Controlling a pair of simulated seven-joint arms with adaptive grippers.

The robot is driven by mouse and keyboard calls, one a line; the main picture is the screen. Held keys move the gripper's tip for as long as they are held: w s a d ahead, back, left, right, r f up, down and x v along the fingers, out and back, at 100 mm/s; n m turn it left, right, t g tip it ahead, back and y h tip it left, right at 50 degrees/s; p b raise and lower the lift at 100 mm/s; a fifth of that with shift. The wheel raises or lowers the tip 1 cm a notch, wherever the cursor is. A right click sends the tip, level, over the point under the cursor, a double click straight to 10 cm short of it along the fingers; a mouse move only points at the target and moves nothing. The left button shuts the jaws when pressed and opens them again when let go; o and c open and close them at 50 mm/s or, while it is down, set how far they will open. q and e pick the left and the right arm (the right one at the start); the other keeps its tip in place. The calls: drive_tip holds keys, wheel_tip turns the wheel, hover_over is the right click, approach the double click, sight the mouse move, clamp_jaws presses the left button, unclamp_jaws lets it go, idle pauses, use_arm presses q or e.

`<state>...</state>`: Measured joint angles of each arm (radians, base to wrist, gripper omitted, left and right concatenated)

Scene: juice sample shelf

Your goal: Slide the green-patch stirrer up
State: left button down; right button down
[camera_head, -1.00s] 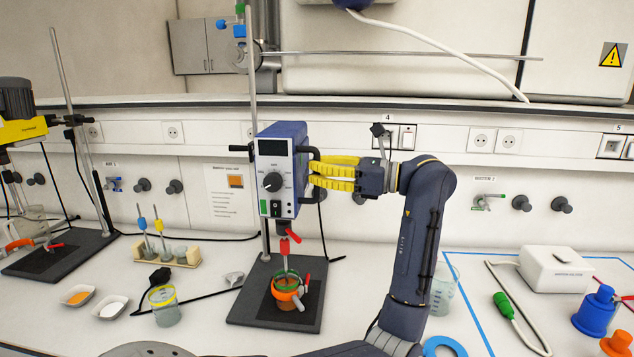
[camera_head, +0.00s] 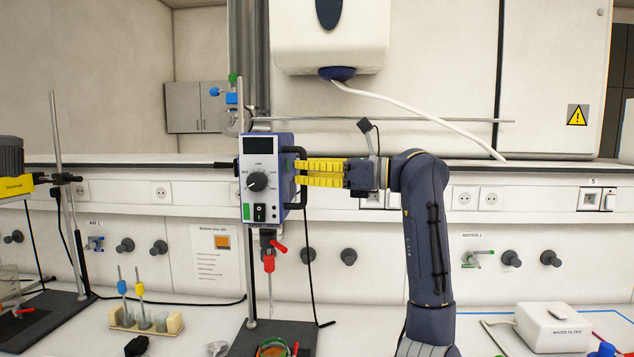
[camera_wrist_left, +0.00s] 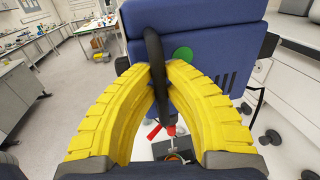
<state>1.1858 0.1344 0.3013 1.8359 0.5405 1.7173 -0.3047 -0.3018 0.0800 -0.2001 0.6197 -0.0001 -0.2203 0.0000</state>
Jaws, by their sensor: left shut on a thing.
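The green-patch stirrer (camera_head: 258,160) is a blue box with a white front, a dial and a green patch low on its left. It is mounted on a stand rod (camera_head: 250,292), upright. My left gripper (camera_head: 300,173) has its yellow fingers shut on the black handle (camera_wrist_left: 154,48) at the stirrer's side. In the left wrist view the blue housing (camera_wrist_left: 215,45) shows a round green patch. The red chuck (camera_head: 269,263) and thin shaft hang below, above the vessel with an orange band (camera_head: 272,349) at the bottom edge. My right gripper is not in view.
Another stand with a yellow stirrer (camera_head: 16,186) is at the far left. A wooden rack (camera_head: 120,320) with blue- and yellow-topped pieces stands left of the stand. A white water filter box (camera_head: 552,328) is at the right. A clamp with a blue knob (camera_head: 231,98) is above the stirrer.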

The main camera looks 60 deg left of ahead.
use_arm(q)
drive_tip(key=shift+r, duration=0.35)
drive_tip(key=c, duration=1.6)
unclamp_jaws()
drive_tip(key=shift+w+d, duration=0.1)
drive_tip(key=shift+o, duration=0.8)
drive_tip(key=shift+f, duration=0.1)
drive_tip(key=v, duration=1.1)
drive_tip(key=shift+w+d, duration=0.25)
drive_tip(key=shift+d, duration=0.1)
